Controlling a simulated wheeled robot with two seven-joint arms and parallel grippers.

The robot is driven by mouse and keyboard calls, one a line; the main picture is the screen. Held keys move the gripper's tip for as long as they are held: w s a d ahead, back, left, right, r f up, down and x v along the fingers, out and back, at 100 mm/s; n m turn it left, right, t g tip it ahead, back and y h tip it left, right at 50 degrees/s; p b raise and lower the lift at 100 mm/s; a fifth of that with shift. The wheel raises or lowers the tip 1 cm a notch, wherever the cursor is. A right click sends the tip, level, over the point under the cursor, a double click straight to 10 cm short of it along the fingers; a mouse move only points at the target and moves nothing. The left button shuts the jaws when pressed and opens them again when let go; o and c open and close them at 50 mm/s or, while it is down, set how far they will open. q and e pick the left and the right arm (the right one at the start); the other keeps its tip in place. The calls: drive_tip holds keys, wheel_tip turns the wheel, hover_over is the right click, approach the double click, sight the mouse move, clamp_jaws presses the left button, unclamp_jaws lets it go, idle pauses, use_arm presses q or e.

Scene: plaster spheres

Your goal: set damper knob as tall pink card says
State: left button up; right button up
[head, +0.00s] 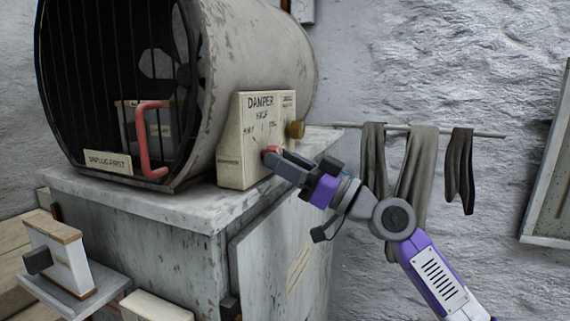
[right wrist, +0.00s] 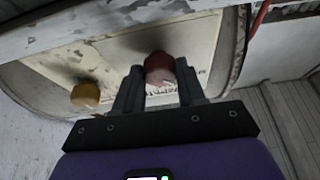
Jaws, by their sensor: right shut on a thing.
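The cream damper box (head: 238,165) stands on the cabinet top beside the big drum. Its front reads "DAMPER", with a line like "HALF" and smaller scale marks below. The red damper knob (head: 270,151) is on this box; it also shows in the right wrist view (right wrist: 159,66). My right gripper (head: 274,156) is shut on the red knob, with a finger on each side of it. The knob's pointer and exact setting are hidden or too small to tell. I see no card that is clearly pink. My left gripper is not in view.
A brass knob (head: 296,129) sticks out close to the red one. The barred drum (head: 262,60) with a red handle (head: 141,140) and an "UNPLUG FIRST" label (head: 107,162) fills the left. Grey cloths (head: 417,165) hang from a rail behind my right arm.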

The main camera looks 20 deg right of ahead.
drive_tip(key=shift+s+a+r+m+h, duration=0.15)
drive_tip(key=shift+m+h, duration=1.3)
drive_tip(key=shift+m, duration=2.3)
drive_tip(key=shift+s+a+r+m+h, duration=0.1)
drive_tip(key=shift+r+m+h, duration=0.2)
drive_tip(key=shift+m+h, duration=2.3)
drive_tip(key=shift+s+a+r+m+h, duration=0.1)
drive_tip(key=shift+s+r+m+h, duration=0.2)
drive_tip(key=shift+m, duration=4.55)
drive_tip(key=shift+w+f, duration=0.15)
drive_tip(key=o, duration=1.1)
drive_tip(key=shift+c, duration=0.2)
drive_tip(key=shift+f, duration=0.1)
